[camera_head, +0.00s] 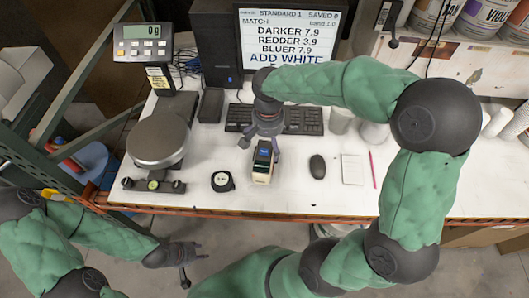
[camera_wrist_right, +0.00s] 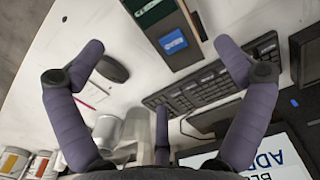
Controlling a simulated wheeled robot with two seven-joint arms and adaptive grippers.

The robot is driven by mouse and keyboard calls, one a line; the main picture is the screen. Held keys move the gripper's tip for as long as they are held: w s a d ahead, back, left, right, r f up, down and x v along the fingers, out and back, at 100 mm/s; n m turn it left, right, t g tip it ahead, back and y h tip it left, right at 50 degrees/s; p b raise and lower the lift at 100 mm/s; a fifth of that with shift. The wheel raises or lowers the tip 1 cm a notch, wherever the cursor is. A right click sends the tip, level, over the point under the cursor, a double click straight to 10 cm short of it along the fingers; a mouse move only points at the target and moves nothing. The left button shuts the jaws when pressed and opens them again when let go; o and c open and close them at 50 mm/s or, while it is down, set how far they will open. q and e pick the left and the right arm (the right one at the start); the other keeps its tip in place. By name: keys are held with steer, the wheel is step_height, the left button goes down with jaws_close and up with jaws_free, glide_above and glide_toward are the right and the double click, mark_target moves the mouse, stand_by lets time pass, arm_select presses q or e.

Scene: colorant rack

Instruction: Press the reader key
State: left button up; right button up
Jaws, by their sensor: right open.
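The reader (camera_head: 263,160) is a small pale handheld device with a dark face and a lit screen, lying on the white bench in front of the keyboard. In the right wrist view the reader (camera_wrist_right: 172,38) shows a green screen and a blue patch below it, perhaps the key. My right gripper (camera_head: 262,145) hangs over its far end, with fingers spread and nothing between them. In the wrist view the right gripper (camera_wrist_right: 145,50) has the reader beyond its spread fingertips; contact cannot be told. My left gripper (camera_head: 193,268) is off the bench's front edge, its fingers apart and empty.
A monitor (camera_head: 292,38) reads "ADD WHITE" behind a black keyboard (camera_head: 305,121). A scale (camera_head: 158,139) stands left, a round black-and-white item (camera_head: 222,181) beside the reader. A mouse (camera_head: 317,166), notepad (camera_head: 352,169) and red pencil (camera_head: 372,170) lie right.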

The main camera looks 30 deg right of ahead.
jaws_close()
stand_by(0.4)
stand_by(1.2)
